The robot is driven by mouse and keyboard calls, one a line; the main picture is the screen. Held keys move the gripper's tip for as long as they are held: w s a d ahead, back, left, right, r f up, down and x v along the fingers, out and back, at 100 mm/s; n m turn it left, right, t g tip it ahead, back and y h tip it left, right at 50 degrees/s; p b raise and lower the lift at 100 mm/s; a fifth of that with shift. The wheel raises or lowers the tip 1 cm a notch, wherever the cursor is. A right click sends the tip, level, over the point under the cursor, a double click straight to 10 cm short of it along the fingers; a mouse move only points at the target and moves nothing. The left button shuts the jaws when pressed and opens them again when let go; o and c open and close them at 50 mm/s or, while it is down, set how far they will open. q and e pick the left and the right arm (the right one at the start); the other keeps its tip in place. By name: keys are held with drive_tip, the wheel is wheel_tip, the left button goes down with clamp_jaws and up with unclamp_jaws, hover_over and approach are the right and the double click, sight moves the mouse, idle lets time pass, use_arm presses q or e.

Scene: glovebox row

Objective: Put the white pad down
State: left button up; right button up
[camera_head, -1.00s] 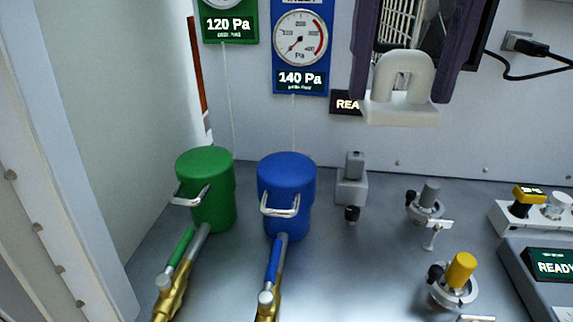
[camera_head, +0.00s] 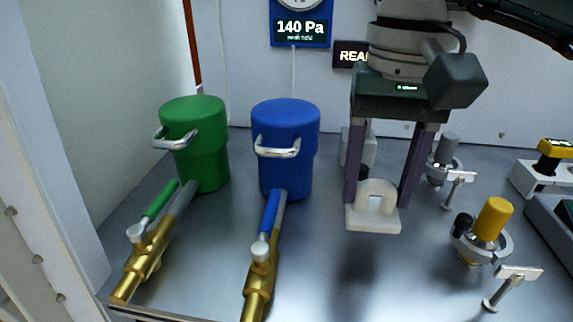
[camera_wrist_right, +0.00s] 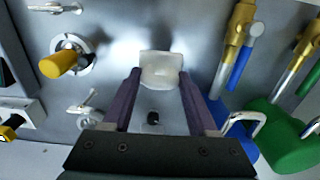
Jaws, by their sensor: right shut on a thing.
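The white pad (camera_head: 374,219) is a flat block with an arched handle on top. My right gripper (camera_head: 379,200) points down with its two purple fingers on either side of the pad's handle, shut on it. In the head view the pad looks level and close over the metal floor; whether it touches the floor I cannot tell. The right wrist view also shows the pad (camera_wrist_right: 161,70) between the fingertips (camera_wrist_right: 160,80). My left gripper is in neither view.
A blue canister (camera_head: 286,150) and a green canister (camera_head: 196,145) stand to the left with brass valves (camera_head: 258,290) in front. A yellow-capped fitting (camera_head: 490,222) and a small T-handle (camera_head: 512,280) stand to the right. The floor in front of the pad is bare.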

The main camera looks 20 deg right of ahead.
sight(372, 209)
wheel_tip(372, 209, down, 6)
drive_tip(key=shift+f, duration=0.1)
clamp_jaws()
drive_tip(key=shift+f, duration=0.1)
drive_tip(key=o, duration=1.1)
unclamp_jaws()
drive_tip(key=shift+c, duration=0.2)
drive_tip(key=o, duration=0.4)
wheel_tip(372, 209, up, 12)
drive_tip(key=shift+r, duration=0.1)
